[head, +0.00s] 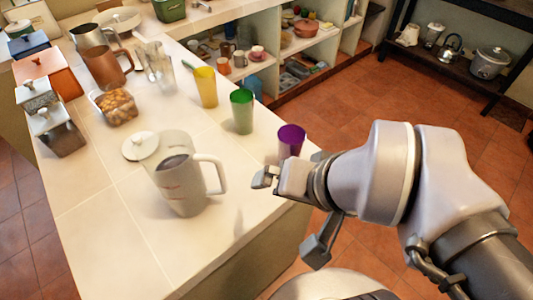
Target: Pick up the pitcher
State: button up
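A white pitcher (180,184) with a handle on its right side stands upright near the front of the white tiled counter. Farther back are a brown pitcher (103,68), a clear pitcher (157,66) and a metal pitcher (88,37). My gripper (290,213) is to the right of the white pitcher's handle, apart from it, by the counter's right edge. Its two fingers are spread wide with nothing between them.
Purple (291,140), green (242,111) and yellow (205,87) cups line the counter's right side, the purple one close behind my gripper. A glass container of brown food (115,106) and several canisters stand at the left. The counter's front left is clear.

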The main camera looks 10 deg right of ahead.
aim_at(170, 158)
jog(key=k+j, duration=0.15)
jog(key=j, duration=0.3)
jog(key=k+j, duration=0.1)
jog(key=j, duration=0.35)
jog(key=k+j, duration=0.15)
jog(key=j, duration=0.25)
jog(key=k+j, duration=0.15)
jog(key=j, duration=0.3)
jog(key=i+j, duration=0.1)
jog(key=j, duration=0.25)
jog(key=i+j+u, duration=0.1)
jog(key=j, duration=0.25)
